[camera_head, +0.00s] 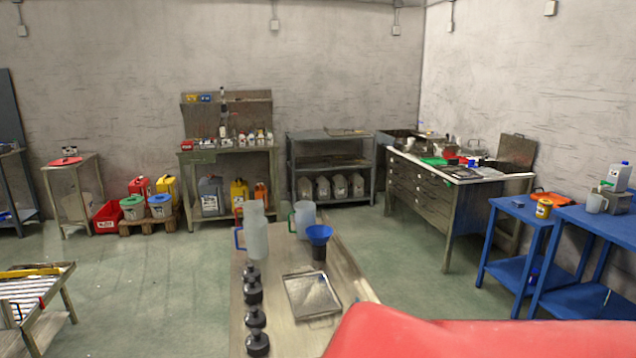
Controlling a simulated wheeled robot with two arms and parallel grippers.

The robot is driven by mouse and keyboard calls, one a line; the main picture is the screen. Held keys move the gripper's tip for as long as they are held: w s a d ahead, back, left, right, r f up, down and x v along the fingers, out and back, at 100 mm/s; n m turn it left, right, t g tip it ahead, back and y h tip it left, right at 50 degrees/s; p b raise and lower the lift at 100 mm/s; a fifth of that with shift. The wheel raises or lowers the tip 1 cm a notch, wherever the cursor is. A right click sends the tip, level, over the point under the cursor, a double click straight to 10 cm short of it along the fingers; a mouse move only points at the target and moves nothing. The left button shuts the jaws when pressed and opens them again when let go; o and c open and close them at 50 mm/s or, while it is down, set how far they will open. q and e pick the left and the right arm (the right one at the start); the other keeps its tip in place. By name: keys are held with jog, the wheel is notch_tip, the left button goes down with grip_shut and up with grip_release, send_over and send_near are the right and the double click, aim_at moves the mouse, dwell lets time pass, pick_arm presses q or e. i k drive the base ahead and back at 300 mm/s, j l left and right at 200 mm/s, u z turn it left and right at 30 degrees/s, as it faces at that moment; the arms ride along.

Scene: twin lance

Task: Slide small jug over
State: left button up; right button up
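Two translucent whitish jugs stand upright at the far end of the metal-topped table in front of me. The taller jug (256,238), with a narrower top and a blue handle on its left, is at the left edge. The smaller jug (305,219) stands behind and to its right, its teal handle facing left. A gap separates the two jugs in the picture. A blue funnel (319,234) sits on a dark cylinder just in front of the smaller jug. Neither gripper is in view.
Several black knobbed weights (253,292) line the table's left edge. A shallow metal tray (312,294) lies right of them, with bare tabletop (281,270) between.

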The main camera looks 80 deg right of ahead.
aim_at(594, 201)
jog(key=z, duration=0.45)
jog(key=l+z, duration=0.1)
jog(key=z, duration=0.8)
jog(key=l+z, duration=0.1)
jog(key=z, duration=0.85)
jog(key=l+z, duration=0.1)
jog(key=z, duration=0.35)
jog(key=i+l+z, duration=0.1)
jog(key=z, duration=0.35)
jog(key=i+z, duration=0.2)
jog(key=z, duration=0.2)
jog(key=i+z, duration=0.15)
jog(key=z, duration=0.3)
jog(key=i+z, duration=0.15)
jog(key=z, duration=0.25)
jog(key=i+j+z, duration=0.2)
jog(key=i, duration=0.3)
jog(key=i+j+z, duration=0.25)
jog(key=i+j, duration=0.15)
